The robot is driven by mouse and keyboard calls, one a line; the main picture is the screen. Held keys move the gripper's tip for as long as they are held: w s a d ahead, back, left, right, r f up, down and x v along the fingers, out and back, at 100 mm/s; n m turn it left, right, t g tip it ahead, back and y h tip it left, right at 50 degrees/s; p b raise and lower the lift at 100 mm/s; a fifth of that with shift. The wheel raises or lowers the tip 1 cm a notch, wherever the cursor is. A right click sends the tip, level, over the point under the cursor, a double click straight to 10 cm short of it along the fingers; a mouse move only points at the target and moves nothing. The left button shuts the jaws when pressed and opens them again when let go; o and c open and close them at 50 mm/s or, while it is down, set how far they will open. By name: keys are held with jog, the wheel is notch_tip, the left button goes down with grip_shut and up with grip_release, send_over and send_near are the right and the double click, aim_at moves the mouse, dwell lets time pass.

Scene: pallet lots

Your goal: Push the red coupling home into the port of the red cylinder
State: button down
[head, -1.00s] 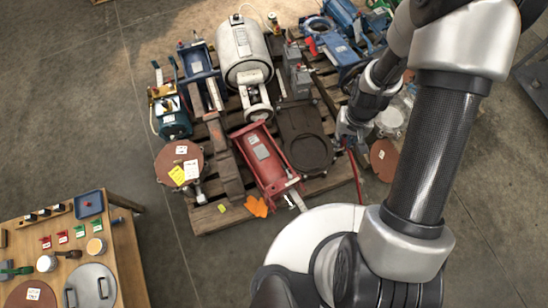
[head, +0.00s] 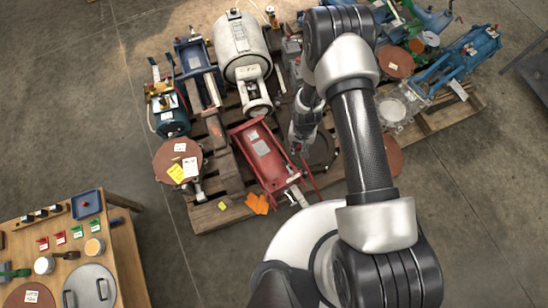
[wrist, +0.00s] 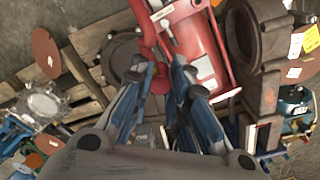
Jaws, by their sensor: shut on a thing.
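The red cylinder (head: 262,158) lies on the pallet at its front middle, a red box-like body with pale labels. It also fills the upper middle of the wrist view (wrist: 190,35). My gripper (head: 298,151) is just right of the cylinder, pointing down. In the wrist view its blue fingers (wrist: 165,76) are shut on a red piece, the red coupling (wrist: 160,83), mostly hidden between them. A red hose (wrist: 146,30) runs up from there beside the cylinder. I cannot make out the port or whether the coupling touches it.
A dark round-holed plate (head: 322,152) lies right of the cylinder. A white tank (head: 240,45) stands behind it, a brown disc (head: 172,160) to the left. A wooden table (head: 122,255) with small parts is at lower left. Bare floor (head: 235,260) lies in front of the pallet.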

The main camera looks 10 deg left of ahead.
jog(key=s+a+f+b, duration=0.1)
jog(key=s+a+f, duration=0.3)
jog(key=f, duration=0.5)
jog(key=s+a+f, duration=0.3)
jog(key=s+f, duration=0.1)
jog(key=f, duration=0.5)
jog(key=shift+a+f+b, duration=0.3)
jog(key=shift+a+b, duration=0.05)
jog(key=shift+a, duration=0.05)
jog(key=shift+s+f, duration=0.1)
jog(key=shift+f, duration=0.1)
jog(key=shift+f+b, duration=2.2)
jog(key=shift+f, duration=0.5)
jog(key=shift+s+b, duration=0.1)
jog(key=shift+b, duration=0.35)
jog(key=shift+f, duration=0.55)
jog(key=c, duration=1.5)
grip_release()
